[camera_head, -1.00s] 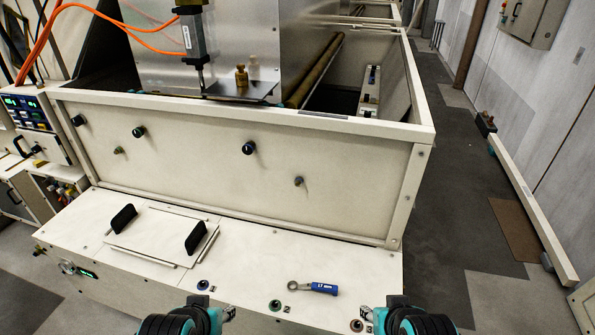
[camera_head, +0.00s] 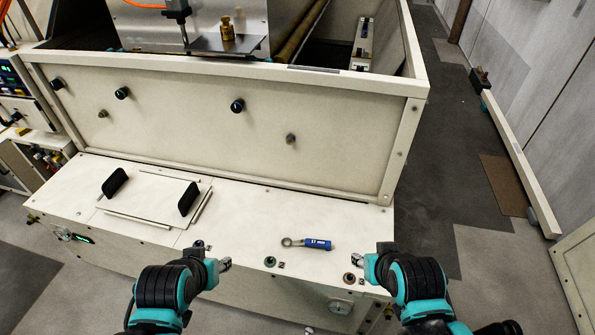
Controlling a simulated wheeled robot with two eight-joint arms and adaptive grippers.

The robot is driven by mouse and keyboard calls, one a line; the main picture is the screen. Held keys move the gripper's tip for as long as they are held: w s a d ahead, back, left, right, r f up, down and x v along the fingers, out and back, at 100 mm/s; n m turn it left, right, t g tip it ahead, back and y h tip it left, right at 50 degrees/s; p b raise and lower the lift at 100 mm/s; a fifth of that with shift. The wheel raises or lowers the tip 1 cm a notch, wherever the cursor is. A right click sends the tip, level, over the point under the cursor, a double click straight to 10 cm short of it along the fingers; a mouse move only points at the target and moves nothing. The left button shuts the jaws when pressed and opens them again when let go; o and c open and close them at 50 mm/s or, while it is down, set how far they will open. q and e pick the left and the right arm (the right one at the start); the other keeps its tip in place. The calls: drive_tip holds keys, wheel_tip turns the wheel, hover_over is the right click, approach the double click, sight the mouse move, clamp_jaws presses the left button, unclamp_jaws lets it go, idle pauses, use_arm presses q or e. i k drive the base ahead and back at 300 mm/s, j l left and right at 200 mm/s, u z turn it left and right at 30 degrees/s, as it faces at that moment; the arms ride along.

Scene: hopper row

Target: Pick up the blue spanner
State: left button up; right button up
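The blue spanner (camera_head: 315,244) lies flat on the white ledge (camera_head: 262,218) of the machine. Its blue handle points right and its grey ring end points left. My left gripper (camera_head: 226,264) is at the ledge's front edge, to the left of the spanner and apart from it. My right gripper (camera_head: 372,266) is to the right of the spanner, nearer the front edge, also apart from it. Both grippers look empty. Their fingers are too small to tell whether they are open or shut.
A panel with two black handles (camera_head: 188,199) sits on the ledge at left. Small round buttons (camera_head: 270,262) line the ledge's front. The white hopper wall (camera_head: 220,130) with black knobs rises behind. A brass weight (camera_head: 227,29) stands on a plate above. Grey floor lies to the right.

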sight(307, 242)
drive_tip(key=k+j+z, duration=0.1)
drive_tip(key=z, duration=1.3)
drive_tip(key=k+l+z, duration=0.1)
drive_tip(key=k, duration=0.2)
drive_tip(key=k+l, duration=0.1)
drive_tip(key=k, duration=0.2)
drive_tip(key=z, duration=0.05)
